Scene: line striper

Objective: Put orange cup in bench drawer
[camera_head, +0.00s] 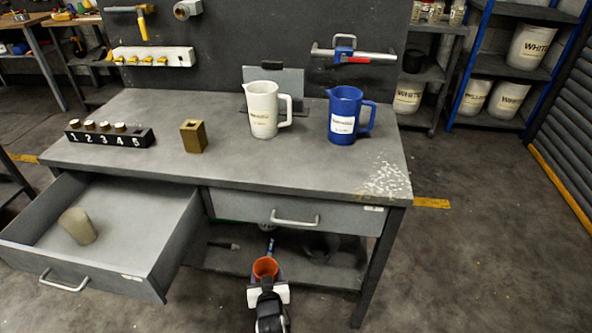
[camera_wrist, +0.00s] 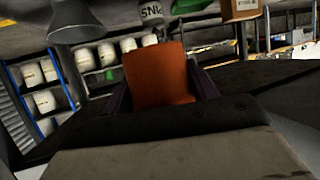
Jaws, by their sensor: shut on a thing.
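The orange cup (camera_head: 265,267) is in my gripper (camera_head: 267,284), low in front of the bench. In the wrist view the orange cup (camera_wrist: 158,75) fills the space between the two dark fingers of my gripper (camera_wrist: 160,95), which is shut on it. The bench drawer (camera_head: 120,275) on the left is pulled open, and a beige cup-like object (camera_head: 77,226) lies tilted in it. The drawer is to the left of my gripper. A second drawer (camera_head: 296,214) on the right is closed.
On the bench top (camera_head: 225,165) stand a white jug (camera_head: 263,110), a blue jug (camera_head: 344,117), a brass block (camera_head: 193,136) and a numbered holder (camera_head: 108,135). Below is a lower shelf (camera_head: 215,260) with several things. Much of the open drawer's floor is clear.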

